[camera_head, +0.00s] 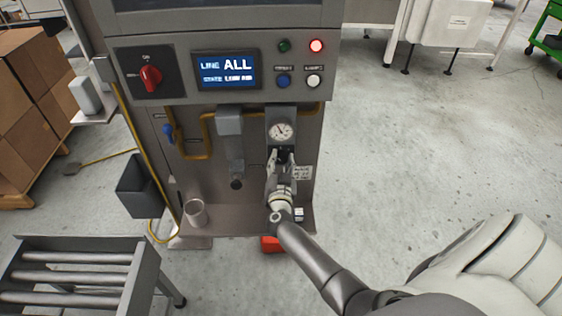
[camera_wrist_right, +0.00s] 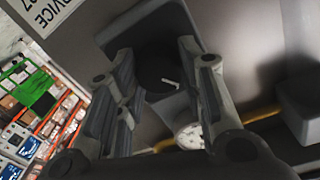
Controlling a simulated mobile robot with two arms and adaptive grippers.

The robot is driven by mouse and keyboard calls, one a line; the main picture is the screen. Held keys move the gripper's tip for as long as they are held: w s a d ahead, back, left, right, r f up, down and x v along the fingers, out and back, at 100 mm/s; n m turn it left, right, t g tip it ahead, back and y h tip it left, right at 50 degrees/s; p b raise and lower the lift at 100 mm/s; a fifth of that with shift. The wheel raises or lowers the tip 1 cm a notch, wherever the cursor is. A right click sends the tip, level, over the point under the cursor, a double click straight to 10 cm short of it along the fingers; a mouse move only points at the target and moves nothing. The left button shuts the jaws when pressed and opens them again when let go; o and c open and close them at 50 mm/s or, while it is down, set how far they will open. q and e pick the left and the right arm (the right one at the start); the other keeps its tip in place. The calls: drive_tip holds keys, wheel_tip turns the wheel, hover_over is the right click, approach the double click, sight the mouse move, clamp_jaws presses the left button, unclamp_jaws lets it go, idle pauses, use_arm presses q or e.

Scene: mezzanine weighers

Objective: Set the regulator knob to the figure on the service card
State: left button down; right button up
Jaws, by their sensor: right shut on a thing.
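The regulator knob is black and sits just below the round white pressure gauge (camera_head: 282,130) on the grey machine's front. In the right wrist view the knob (camera_wrist_right: 158,72) shows a short white mark, and the gauge (camera_wrist_right: 190,136) is below it. My right gripper (camera_head: 281,162) reaches up to the knob, its fingers (camera_wrist_right: 157,68) on either side and shut on it. The service card (camera_head: 301,172) is a white label right of the gripper, partly hidden; its figure is too small to read. In the wrist view the card (camera_wrist_right: 45,10) is cut off. My left gripper is not in view.
A blue-handled valve (camera_head: 168,130) and yellow pipe are to the left. A metal cup (camera_head: 196,213) stands on the base ledge. A roller conveyor (camera_head: 75,270) is at lower left.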

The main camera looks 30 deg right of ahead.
drive_tip(key=m, duration=0.4)
drive_tip(key=shift+m, duration=1.4)
drive_tip(key=shift+d, duration=0.1)
drive_tip(key=o, duration=1)
drive_tip(key=shift+o, duration=0.2)
